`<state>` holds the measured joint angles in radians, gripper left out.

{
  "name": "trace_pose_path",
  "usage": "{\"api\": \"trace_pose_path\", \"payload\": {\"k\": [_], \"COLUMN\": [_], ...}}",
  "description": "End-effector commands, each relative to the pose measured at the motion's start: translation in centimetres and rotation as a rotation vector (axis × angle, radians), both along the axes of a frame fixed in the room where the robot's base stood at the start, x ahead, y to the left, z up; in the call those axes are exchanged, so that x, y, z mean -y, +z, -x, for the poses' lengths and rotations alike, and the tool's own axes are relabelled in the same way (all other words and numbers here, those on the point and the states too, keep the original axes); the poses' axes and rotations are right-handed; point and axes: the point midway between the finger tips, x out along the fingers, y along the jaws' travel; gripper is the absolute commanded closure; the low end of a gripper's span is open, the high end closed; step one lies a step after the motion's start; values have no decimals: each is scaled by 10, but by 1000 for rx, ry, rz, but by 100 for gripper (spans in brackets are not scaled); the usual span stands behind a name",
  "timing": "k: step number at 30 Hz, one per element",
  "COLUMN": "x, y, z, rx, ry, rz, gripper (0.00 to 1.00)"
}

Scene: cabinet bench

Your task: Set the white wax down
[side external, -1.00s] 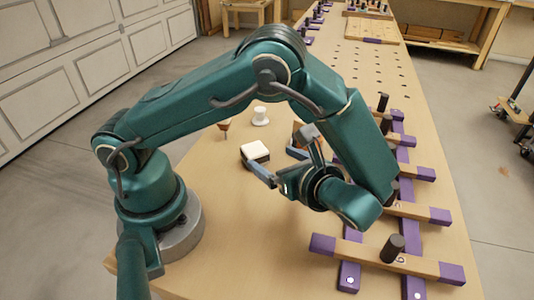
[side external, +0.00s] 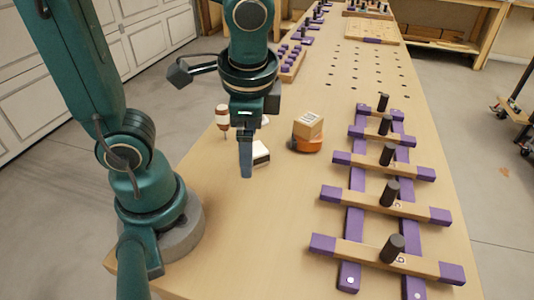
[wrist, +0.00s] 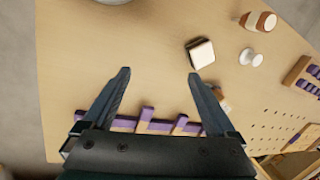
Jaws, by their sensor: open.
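A white-topped block with dark sides (side external: 262,153), which looks like the white wax, rests on the bench, partly hidden by my gripper in the side view. In the wrist view the same white-topped block (wrist: 201,53) lies beyond the right fingertip, outside the jaws and apart from them. My gripper (wrist: 159,75) is open with nothing between its fingers. In the side view my gripper (side external: 246,168) points down in front of the block, near the bench; its exact height is hard to tell.
A bottle (wrist: 262,22) and a white spool-like piece (wrist: 250,57) stand beyond the block. A wooden block (side external: 309,125) sits on an orange piece (side external: 306,144) to the right. A purple-ended rack with black pegs (side external: 388,200) fills the right side. The front bench is clear.

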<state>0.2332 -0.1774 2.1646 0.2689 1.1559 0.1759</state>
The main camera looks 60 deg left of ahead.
Motion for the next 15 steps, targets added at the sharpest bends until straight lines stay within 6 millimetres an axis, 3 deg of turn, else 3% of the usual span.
{"api": "trace_pose_path", "payload": {"k": [6,15], "x": [9,14], "y": [18,28], "z": [8,8], "rx": [280,468], "ry": [271,440], "rz": [223,367], "gripper": [8,8]}}
